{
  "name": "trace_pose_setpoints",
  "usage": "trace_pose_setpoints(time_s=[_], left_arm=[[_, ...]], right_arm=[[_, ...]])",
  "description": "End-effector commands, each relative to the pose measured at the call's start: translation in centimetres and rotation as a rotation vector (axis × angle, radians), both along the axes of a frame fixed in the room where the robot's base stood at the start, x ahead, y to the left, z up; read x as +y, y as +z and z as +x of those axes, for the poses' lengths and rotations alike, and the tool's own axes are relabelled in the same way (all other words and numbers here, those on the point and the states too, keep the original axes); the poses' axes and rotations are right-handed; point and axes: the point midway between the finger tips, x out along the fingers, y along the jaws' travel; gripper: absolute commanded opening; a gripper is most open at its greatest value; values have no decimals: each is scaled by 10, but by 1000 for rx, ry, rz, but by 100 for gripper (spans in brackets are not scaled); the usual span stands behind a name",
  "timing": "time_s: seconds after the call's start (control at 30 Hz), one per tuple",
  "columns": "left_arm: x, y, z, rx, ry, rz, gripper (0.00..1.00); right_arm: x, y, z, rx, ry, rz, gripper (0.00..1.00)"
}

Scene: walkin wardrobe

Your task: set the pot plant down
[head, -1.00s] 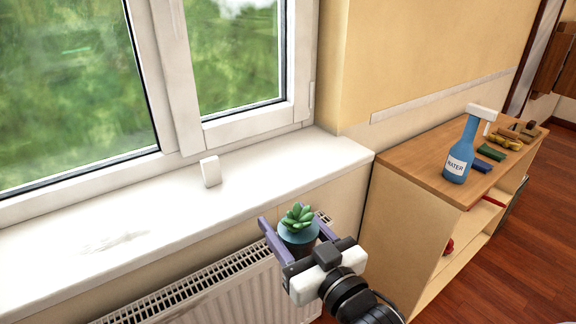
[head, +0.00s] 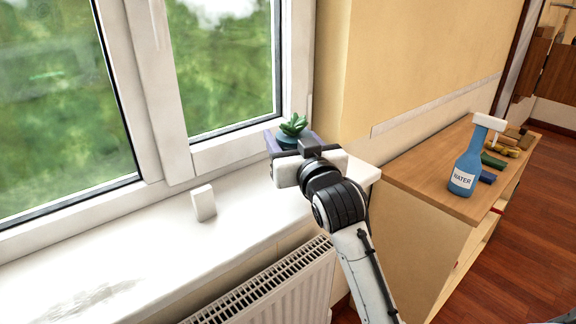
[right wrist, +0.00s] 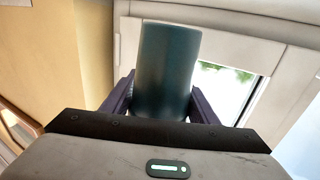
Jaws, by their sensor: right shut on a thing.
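The pot plant (head: 293,128) is a small green succulent in a dark blue-green pot. My right gripper (head: 285,140) is shut on the pot, at the right end of the white window sill (head: 240,199), close to the window frame. In the right wrist view the pot (right wrist: 166,70) stands between the two purple fingers of the gripper (right wrist: 164,98). The gripper hides the pot's base in the head view, so I cannot tell whether it touches the sill. My left gripper is not in view.
A small white block (head: 204,203) stands on the sill to the left. A radiator (head: 285,285) is below the sill. The sill's left part is free.

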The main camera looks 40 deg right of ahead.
Motion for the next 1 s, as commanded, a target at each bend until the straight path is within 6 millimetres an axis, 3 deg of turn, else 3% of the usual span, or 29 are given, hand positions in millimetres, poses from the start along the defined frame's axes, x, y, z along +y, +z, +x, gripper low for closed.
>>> trace_pose_setpoints(time_s=[0.37,0.77,0.8,0.9,1.0], left_arm=[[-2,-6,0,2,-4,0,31],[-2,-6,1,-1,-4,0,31],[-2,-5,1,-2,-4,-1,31],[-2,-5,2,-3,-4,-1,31],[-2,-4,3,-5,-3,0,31]], right_arm=[[0,-44,0,-2,0,-2,24],[0,-49,0,-5,1,-1,24],[0,-49,0,-2,1,-1,59],[0,-49,0,-2,1,-1,72],[0,-49,0,-2,1,-1,72]])
